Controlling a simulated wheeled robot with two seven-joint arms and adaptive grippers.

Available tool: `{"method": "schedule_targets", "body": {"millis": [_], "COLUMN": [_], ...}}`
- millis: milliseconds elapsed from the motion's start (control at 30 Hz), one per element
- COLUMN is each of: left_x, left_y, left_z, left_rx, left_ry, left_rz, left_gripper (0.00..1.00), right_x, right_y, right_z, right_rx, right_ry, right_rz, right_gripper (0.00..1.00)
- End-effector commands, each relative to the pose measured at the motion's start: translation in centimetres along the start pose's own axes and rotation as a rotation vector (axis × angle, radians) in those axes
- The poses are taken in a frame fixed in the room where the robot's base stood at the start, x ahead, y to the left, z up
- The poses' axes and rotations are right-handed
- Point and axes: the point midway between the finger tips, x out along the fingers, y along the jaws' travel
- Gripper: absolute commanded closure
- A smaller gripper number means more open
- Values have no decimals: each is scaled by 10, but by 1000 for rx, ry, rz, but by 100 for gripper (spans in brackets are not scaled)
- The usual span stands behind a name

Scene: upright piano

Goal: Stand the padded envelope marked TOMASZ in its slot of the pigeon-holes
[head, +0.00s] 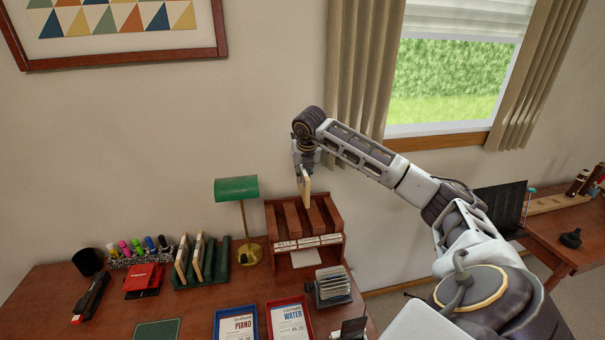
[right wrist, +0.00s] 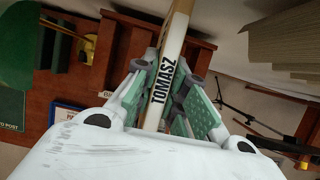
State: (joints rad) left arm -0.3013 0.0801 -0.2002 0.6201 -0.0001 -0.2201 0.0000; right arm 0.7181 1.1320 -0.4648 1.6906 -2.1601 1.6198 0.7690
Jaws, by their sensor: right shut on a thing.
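The padded envelope marked TOMASZ (right wrist: 163,78) is held edge-on between the fingers of my right gripper (right wrist: 168,90), its name readable in the right wrist view. In the head view the envelope (head: 305,187) hangs upright below my right gripper (head: 304,165), over the pigeon-holes (head: 270,222). The pigeon-holes are a reddish wooden rack with several upright slots and white labels along the front. The envelope's lower end is at or just above the slot tops; I cannot tell if it is inside one. My left gripper is not in view.
A green desk lamp (head: 237,188) stands just left of the pigeon-holes. A green rack (head: 221,262) with cream envelopes is further left. A grey card holder (head: 332,287) and two trays, blue (head: 217,333) and red (head: 271,330), are in front. The wall is close behind.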

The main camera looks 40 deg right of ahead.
Motion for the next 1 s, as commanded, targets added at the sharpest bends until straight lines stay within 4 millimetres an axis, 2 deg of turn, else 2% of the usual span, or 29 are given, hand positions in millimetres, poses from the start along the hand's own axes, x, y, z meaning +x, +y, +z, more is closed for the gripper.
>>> {"method": "schedule_targets", "body": {"millis": [367,1000], "left_x": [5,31], "left_y": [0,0], "left_z": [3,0], "left_rx": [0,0], "left_ry": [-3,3], "left_rz": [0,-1], "left_gripper": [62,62], "right_x": [3,38], "right_y": [0,0], "right_z": [-1,-15], "right_rx": [0,0], "right_ry": [-5,-4], "right_rz": [1,0], "right_gripper": [100,100]}}
